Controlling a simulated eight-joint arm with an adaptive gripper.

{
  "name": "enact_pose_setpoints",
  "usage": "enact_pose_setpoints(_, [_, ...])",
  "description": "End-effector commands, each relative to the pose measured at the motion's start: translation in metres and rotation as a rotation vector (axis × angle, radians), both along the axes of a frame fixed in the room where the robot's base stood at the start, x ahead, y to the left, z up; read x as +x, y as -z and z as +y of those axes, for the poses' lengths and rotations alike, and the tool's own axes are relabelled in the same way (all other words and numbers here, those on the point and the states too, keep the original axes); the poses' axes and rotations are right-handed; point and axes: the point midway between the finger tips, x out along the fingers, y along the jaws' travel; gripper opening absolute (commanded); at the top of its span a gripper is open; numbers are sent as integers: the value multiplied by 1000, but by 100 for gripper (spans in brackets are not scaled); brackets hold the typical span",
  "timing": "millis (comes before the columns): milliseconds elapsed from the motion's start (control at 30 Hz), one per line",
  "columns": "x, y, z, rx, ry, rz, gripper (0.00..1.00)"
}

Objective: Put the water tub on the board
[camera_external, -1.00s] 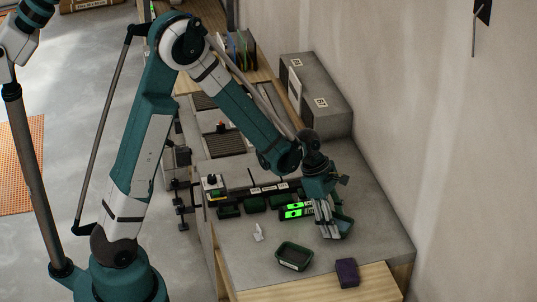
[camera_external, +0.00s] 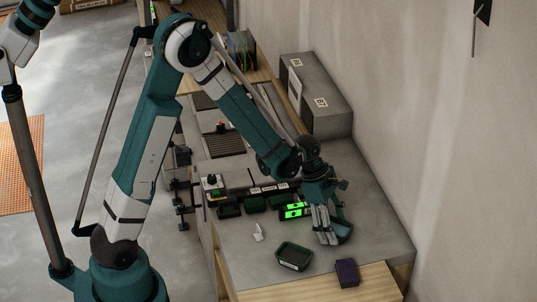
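A small green tub with a pale blue inside (camera_external: 344,232), which looks like the water tub, stands on the grey worktop at the right. My gripper (camera_external: 328,238) points down at its left side, and its fingers hide part of it. I cannot tell whether the fingers grip the tub's wall or only stand beside it. A pale wooden board (camera_external: 315,286) lies along the front edge of the worktop.
A dark green tub with dark contents (camera_external: 294,256) stands left of my gripper. A purple block (camera_external: 347,272) sits by the board. A small white piece (camera_external: 258,233), green-lit displays (camera_external: 295,211) and several dark bins (camera_external: 255,204) are nearby. A wall bounds the right.

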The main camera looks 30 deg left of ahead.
Motion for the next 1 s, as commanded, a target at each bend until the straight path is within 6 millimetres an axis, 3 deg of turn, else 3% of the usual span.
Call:
enact_pose_setpoints(467, [0,-8,2,0,0,0,56])
enact_pose_setpoints(1000, [0,-59,23,0,-1,0,56])
